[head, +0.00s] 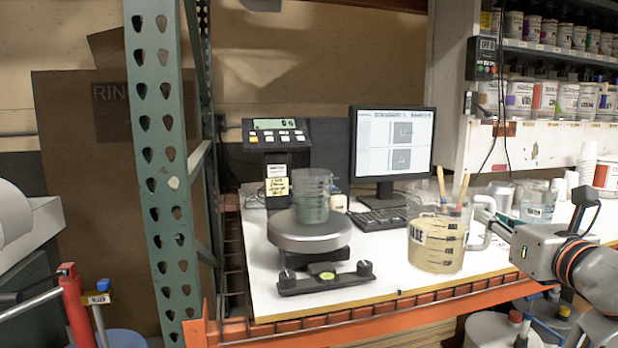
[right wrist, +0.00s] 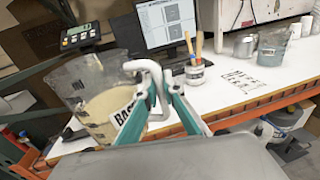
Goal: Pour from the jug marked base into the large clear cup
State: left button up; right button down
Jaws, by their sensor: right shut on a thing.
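The jug marked base (head: 437,245) is a clear jug holding cream-coloured liquid. It looks upright at the right front of the white bench. My right gripper (head: 488,212) is shut on its handle, on the jug's right side. The right wrist view shows the jug (right wrist: 88,98) and the teal fingers of my right gripper (right wrist: 158,90) at the white handle. I cannot tell whether the jug touches the bench. The large clear cup (head: 312,190) stands upright on the round scale plate (head: 310,238), left of the jug. Its lower part looks grey-green. My left gripper is not in view.
A monitor (head: 392,146) and keyboard (head: 380,219) stand behind. A scale display (head: 276,134) is behind the cup. A holder with wooden sticks (right wrist: 197,77) is near the jug. A green rack post (head: 160,160) rises at left. Bench between cup and jug is clear.

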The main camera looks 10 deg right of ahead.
aim_at(312, 187)
jog(key=i, duration=0.9)
